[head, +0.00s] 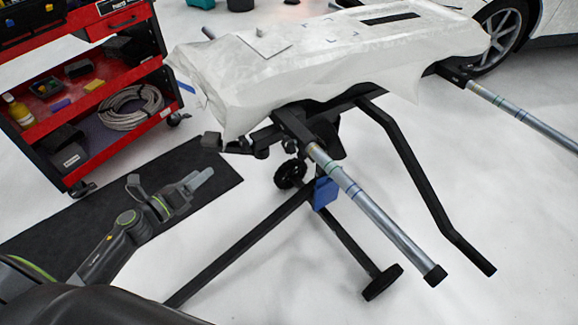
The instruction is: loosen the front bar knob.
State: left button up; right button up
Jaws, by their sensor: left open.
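A stand carries a pale, film-covered panel (340,50). A silver bar (370,205) with a black end cap sticks out of its near side, toward the lower right. A round black knob-like part (290,174) shows below the bar's black holder (295,128). Smaller dark knob-like parts (262,152) sit under the panel's left edge. I cannot tell which of these is the front bar knob. My left gripper (168,180) is open and empty, left of the stand and apart from these parts. My right gripper is not in view.
A red tool cart (100,155) stands at the left. A dark mat (60,225) lies on the floor under my left arm. A second silver bar (525,117) and a bent black leg (420,180) stick out at the right. A car wheel (500,35) is at the back right.

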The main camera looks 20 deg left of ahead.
pick_arm(q)
jog(key=s+d+r+m+g+h+b, duration=0.2)
jog(key=d+r+m+h+b, duration=0.5)
jog(key=m, duration=0.6)
jog(key=p, duration=0.4)
send_near(286, 147)
jog(key=shift+g+y, duration=0.3)
jog(key=shift+y, duration=0.1)
jog(key=x, duration=0.7)
jog(key=shift+w+d+r, duration=0.15)
jog(key=shift+w+r, duration=0.1)
jog(key=shift+r, duration=0.05)
jog(key=shift+w+d, duration=0.45)
jog(key=shift+w, duration=0.1)
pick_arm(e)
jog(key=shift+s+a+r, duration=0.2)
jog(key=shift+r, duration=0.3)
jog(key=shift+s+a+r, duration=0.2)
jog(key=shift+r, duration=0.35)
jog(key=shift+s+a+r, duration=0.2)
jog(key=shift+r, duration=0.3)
pick_arm(q)
jog(key=shift+c, duration=0.4)
jog(key=c, duration=0.9)
jog(key=shift+p, duration=0.3)
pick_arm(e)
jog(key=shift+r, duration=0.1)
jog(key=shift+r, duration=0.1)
